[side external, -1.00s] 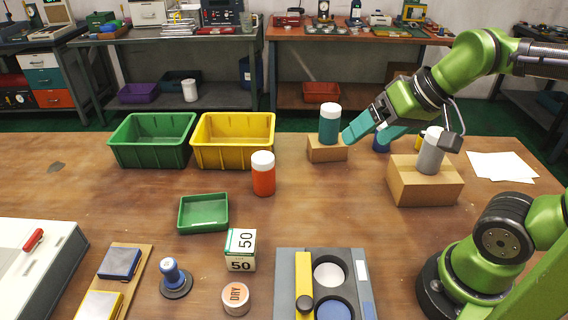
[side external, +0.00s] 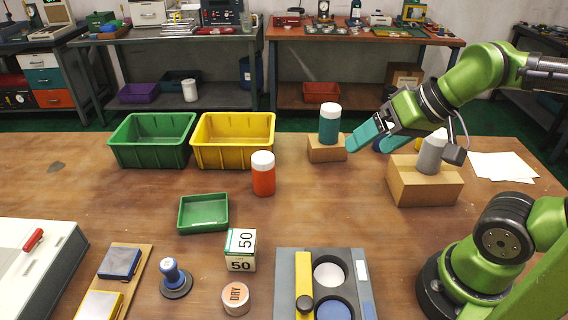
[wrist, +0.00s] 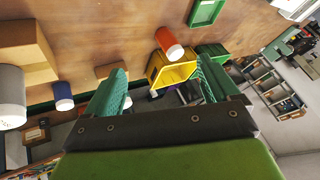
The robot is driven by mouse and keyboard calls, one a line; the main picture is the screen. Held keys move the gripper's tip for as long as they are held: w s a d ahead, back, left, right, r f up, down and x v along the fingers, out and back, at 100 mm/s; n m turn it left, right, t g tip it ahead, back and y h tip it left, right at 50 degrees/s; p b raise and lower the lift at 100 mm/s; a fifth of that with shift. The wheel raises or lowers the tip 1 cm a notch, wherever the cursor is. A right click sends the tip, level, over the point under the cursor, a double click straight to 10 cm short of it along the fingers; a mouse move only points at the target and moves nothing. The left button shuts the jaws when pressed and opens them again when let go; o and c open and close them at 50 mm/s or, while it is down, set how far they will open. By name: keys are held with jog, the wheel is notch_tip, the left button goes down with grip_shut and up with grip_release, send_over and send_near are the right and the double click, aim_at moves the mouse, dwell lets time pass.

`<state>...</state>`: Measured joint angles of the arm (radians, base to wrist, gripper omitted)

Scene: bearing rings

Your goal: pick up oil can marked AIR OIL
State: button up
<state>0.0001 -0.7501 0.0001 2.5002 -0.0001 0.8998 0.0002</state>
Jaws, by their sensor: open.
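No AIR OIL marking is readable on any can. A teal can with a white lid (side external: 329,125) stands upright on a small cardboard block (side external: 327,151). An orange can with a white lid (side external: 263,175) stands on the table; it also shows in the wrist view (wrist: 168,42). A grey can (side external: 431,156) stands on a larger block (side external: 425,187).
Green (side external: 152,142) and yellow (side external: 233,142) bins stand left of the teal can. A small green tray (side external: 203,213), a box marked 50 (side external: 240,250) and a grey fixture (side external: 285,290) lie nearer the camera. Wood between the orange can and larger block is clear.

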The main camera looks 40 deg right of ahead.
jog(key=n+g+h, duration=0.2)
jog(key=n+g, duration=0.5)
jog(key=n, duration=0.3)
send_over(263, 156)
notch_tip(263, 156, down, 4)
jog(key=r, duration=0.1)
notch_tip(263, 156, down, 12)
jog(key=shift+d+r, duration=0.1)
jog(key=shift+r, duration=0.05)
jog(key=shift+s+a+f, duration=0.1)
jog(key=shift+f, duration=1.25)
jog(key=shift+a+f, duration=0.1)
jog(key=shift+f, duration=1.25)
